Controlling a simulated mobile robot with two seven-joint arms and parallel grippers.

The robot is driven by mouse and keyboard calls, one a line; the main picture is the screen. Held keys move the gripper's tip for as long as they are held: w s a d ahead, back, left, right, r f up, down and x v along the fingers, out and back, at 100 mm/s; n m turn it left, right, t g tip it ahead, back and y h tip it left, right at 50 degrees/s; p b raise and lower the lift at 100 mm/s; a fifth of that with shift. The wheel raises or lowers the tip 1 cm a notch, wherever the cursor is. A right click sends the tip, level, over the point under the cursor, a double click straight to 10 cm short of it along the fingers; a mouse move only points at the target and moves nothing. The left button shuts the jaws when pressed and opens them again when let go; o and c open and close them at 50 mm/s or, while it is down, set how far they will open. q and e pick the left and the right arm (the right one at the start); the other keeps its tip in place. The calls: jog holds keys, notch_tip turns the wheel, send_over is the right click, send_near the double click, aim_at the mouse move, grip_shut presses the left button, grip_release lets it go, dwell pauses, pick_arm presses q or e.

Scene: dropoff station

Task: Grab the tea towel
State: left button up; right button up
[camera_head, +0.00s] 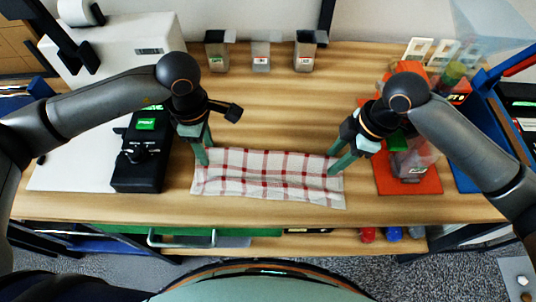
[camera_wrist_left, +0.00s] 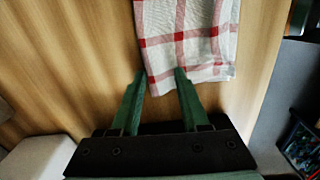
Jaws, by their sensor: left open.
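The tea towel (camera_head: 270,177), white with red checks, lies spread on the wooden table in front of me. One end of it shows in the left wrist view (camera_wrist_left: 190,38). My left gripper (camera_head: 204,158) is at the towel's left end; in the left wrist view its green fingers (camera_wrist_left: 160,73) are apart at the towel's edge, with one fingertip over the cloth. My right gripper (camera_head: 335,165) is at the towel's right end, its green fingers close to the cloth. Whether the right fingers touch or hold the cloth I cannot tell.
A black device (camera_head: 140,160) on a white base stands left of the towel. A red tray (camera_head: 425,185) with a clear container stands at the right, beside a blue bin. Several small containers (camera_head: 261,56) stand at the back. The table behind the towel is clear.

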pick_arm(q)
jog(key=shift+f, duration=0.1)
jog(key=c, duration=0.6)
pick_arm(e)
jog(key=shift+f, duration=0.1)
jog(key=c, duration=0.6)
pick_arm(q)
grip_shut()
pick_arm(e)
jog(key=shift+s+d+f, duration=0.1)
grip_shut()
jog(key=shift+r, duration=0.2)
